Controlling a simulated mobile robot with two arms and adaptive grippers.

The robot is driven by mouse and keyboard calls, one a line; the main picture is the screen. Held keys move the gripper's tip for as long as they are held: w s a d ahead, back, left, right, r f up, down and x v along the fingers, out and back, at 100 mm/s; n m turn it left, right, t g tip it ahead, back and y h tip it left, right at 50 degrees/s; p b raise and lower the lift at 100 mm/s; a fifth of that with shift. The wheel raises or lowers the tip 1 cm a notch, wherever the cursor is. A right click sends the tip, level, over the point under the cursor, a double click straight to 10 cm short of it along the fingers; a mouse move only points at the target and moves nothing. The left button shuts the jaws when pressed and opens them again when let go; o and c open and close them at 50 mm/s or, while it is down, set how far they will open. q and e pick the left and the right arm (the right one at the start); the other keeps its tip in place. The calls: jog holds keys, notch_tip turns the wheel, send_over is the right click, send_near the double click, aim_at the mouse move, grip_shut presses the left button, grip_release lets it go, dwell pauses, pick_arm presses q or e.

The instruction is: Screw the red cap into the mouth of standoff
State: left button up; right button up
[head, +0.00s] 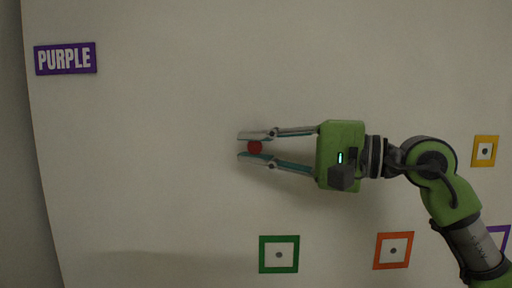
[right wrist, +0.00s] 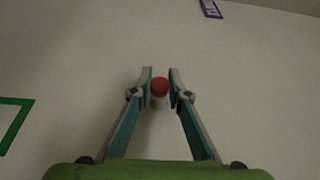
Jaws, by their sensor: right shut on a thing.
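The red cap (head: 254,147) is a small round piece between the fingertips of my right gripper (head: 242,147), in front of the pale wall. The gripper reaches in from the right and is shut on the cap. In the right wrist view the red cap (right wrist: 159,85) sits between the two fingers of the right gripper (right wrist: 160,74). A short pale stub, which looks like the standoff (right wrist: 158,102), shows just below the cap in that view. The cap and stub look in line; I cannot tell how deep the cap sits. My left gripper is not in view.
A purple sign (head: 65,58) reading PURPLE is at the upper left. Square frames with dark centre dots, green (head: 279,236), orange (head: 412,250) and yellow (head: 497,151), are on the wall below and right. A purple outline shows at the right edge.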

jog(key=o, duration=0.9)
jog(key=shift+w, duration=0.15)
jog(key=v, duration=1.2)
jog(key=shift+f, duration=0.1)
